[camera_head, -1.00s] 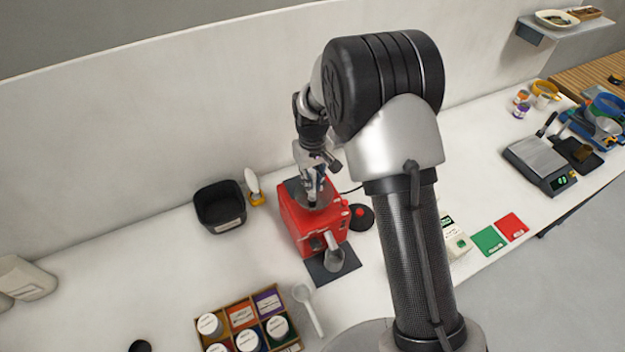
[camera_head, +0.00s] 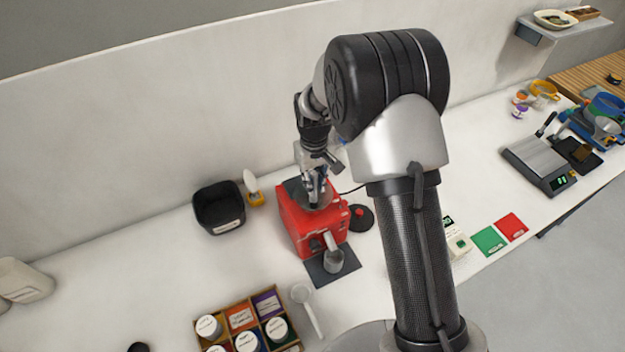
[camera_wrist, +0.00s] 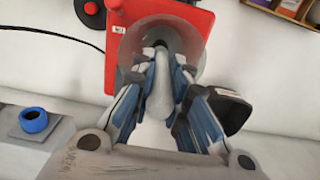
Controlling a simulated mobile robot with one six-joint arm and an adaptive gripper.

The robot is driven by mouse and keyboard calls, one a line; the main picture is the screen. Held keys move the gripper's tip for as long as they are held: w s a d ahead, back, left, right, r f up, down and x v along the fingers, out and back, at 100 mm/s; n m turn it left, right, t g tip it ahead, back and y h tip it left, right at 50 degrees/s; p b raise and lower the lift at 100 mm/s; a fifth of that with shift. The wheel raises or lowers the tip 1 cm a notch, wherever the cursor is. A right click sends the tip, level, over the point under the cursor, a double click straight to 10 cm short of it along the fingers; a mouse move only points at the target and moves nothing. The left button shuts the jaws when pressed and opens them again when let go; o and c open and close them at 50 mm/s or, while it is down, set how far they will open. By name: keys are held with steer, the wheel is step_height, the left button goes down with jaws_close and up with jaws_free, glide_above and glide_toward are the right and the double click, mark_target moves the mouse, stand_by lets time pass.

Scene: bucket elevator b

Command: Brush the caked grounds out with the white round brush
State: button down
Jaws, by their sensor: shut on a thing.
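A red grinder (camera_head: 297,225) stands on the counter with a translucent round hopper (camera_wrist: 204,62) on top. My gripper (camera_head: 316,196) is over the hopper, pointing down into it. In the wrist view, my gripper (camera_wrist: 160,62) is shut on a pale, long handle, which I take for the white round brush (camera_wrist: 159,98). The brush's far end points at the dark opening in the middle of the hopper. Its bristles and the caked grounds are hidden, and I cannot tell whether they touch.
A black bin (camera_head: 219,208) and a white oval piece on a yellow base (camera_head: 257,199) stand left of the grinder. A black disc with a red knob (camera_head: 360,217) lies on its right. A box of labelled jars (camera_head: 243,318) and a white scoop (camera_head: 308,307) are in front.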

steer(key=shift+s+d+r, duration=0.1)
steer(key=shift+s+d, duration=0.2)
steer(key=shift+s, duration=0.4)
steer(key=shift+w+a, duration=0.25)
steer(key=shift+w, duration=0.35)
steer(key=shift+w+a, duration=0.25)
steer(key=shift+w, duration=0.35)
steer(key=shift+s+d, duration=0.25)
steer(key=shift+s, duration=0.35)
steer(key=shift+s+d, duration=0.25)
steer(key=shift+s, duration=0.35)
steer(key=shift+r+p, duration=1.5)
steer(key=shift+r, duration=1.5)
step_height(320, 180, up, 3)
steer(key=shift+f+p, duration=0.1)
steer(key=shift+p, duration=0.75)
